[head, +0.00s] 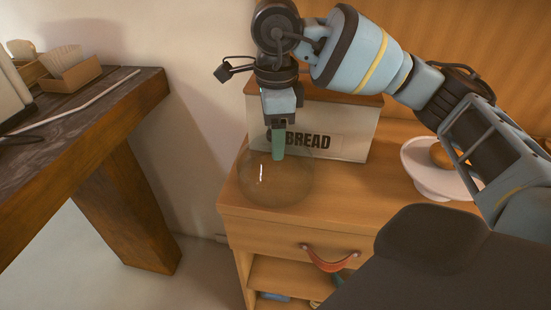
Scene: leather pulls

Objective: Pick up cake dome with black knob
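The cake dome (266,187) is clear glass and stands on the wooden cabinet top near its left front corner. Its black knob does not show clearly; my gripper covers the place where it would be. My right gripper (278,157) points down over the dome, and its green fingers overlap the dome's upper part in the picture. The fingers line up one behind the other, so I cannot tell whether they are open or shut, or touching the knob. My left gripper is not in view.
A white BREAD box (345,135) with a wooden lid stands right behind the dome. A white stand (428,180) holding a round brown item is at the right. The drawer below has a leather pull (329,262). A dark-topped table (85,115) is at the left.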

